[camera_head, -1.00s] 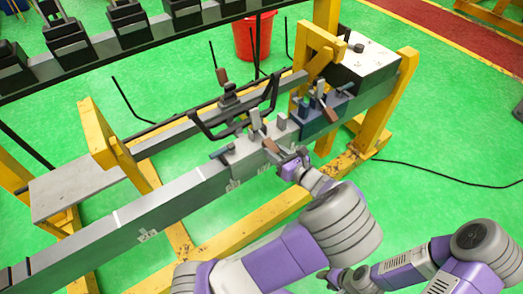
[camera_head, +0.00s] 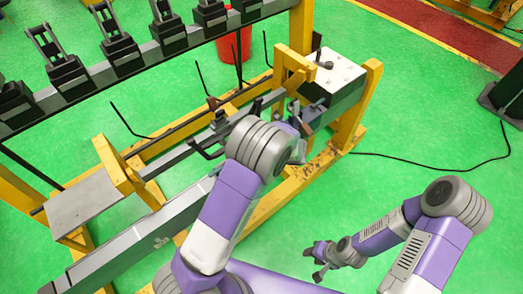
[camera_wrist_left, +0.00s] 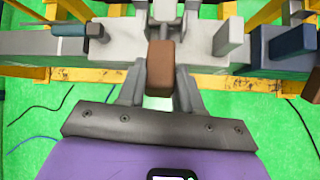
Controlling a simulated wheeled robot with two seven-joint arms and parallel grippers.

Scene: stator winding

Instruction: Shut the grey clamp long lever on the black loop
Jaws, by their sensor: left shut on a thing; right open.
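The grey clamp (camera_wrist_left: 120,50) shows in the left wrist view as a light grey block with upright plates. Its long lever ends in a brown grip (camera_wrist_left: 160,62), which points toward my wrist. My left gripper (camera_wrist_left: 160,78) is shut on this grip, one finger on each side. In the head view my left forearm hides the gripper and most of the grey clamp. Part of the black loop (camera_head: 208,153) shows left of the forearm; where it meets the clamp is hidden. My right gripper (camera_head: 319,262) is open and empty, low in the head view, away from the clamp.
A blue clamp (camera_wrist_left: 292,45) stands right of the grey one. A white-topped box (camera_head: 335,75) sits at the beam's right end. Yellow posts (camera_head: 355,110) frame the fixture. Green floor at the right is mostly free.

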